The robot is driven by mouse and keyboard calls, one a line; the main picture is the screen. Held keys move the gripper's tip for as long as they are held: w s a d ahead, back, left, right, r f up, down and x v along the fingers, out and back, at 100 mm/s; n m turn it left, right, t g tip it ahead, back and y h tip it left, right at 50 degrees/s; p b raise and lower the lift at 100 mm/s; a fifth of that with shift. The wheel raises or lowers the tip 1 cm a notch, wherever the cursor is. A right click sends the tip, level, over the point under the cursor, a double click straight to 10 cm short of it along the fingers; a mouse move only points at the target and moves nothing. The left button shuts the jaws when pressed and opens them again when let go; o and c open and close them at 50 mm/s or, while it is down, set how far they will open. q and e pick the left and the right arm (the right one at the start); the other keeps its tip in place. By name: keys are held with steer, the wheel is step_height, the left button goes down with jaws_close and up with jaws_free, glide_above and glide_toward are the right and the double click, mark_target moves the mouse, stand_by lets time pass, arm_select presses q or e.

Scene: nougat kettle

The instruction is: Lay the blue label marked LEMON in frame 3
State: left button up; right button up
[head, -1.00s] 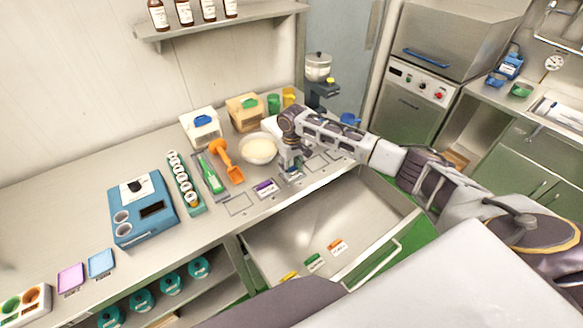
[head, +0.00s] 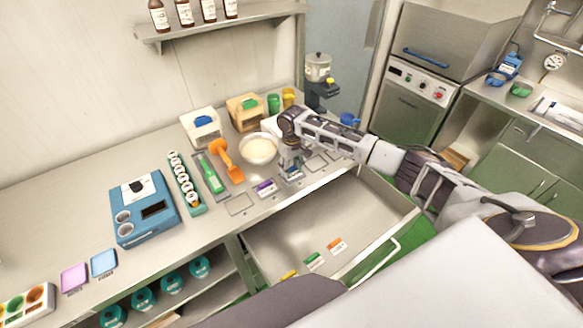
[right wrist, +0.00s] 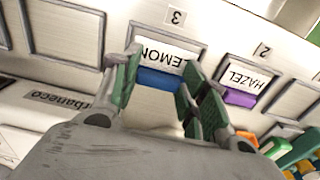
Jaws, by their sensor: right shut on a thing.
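The blue label marked LEMON (right wrist: 160,78) sits between the fingers of my right gripper (right wrist: 160,92), which is shut on it. The label lies within the outline of frame 3 (right wrist: 204,50), under the printed 3; I cannot tell whether it is fully flat. In the head view my right gripper (head: 291,174) is down at the counter's front strip and mostly hides the label. The purple label marked HAZEL (right wrist: 240,92) lies in frame 2 beside it, and also shows in the head view (head: 265,188). My left gripper is not in view.
An open drawer (head: 300,235) below the counter holds several labels, including green (head: 314,261) and orange (head: 337,246) ones. An empty frame (head: 239,205) lies left of the purple label. A white bowl (head: 259,150) and an orange scoop (head: 224,160) stand behind.

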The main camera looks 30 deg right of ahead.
steer(key=shift+f+p, duration=0.4)
steer(key=shift+f, duration=0.05)
stand_by(1.6)
steer(key=o, duration=0.8)
steer(key=shift+o, duration=0.7)
steer(key=o, duration=0.5)
steer(key=shift+c, duration=0.2)
steer(key=shift+r, duration=0.15)
steer(key=shift+r, duration=3.4)
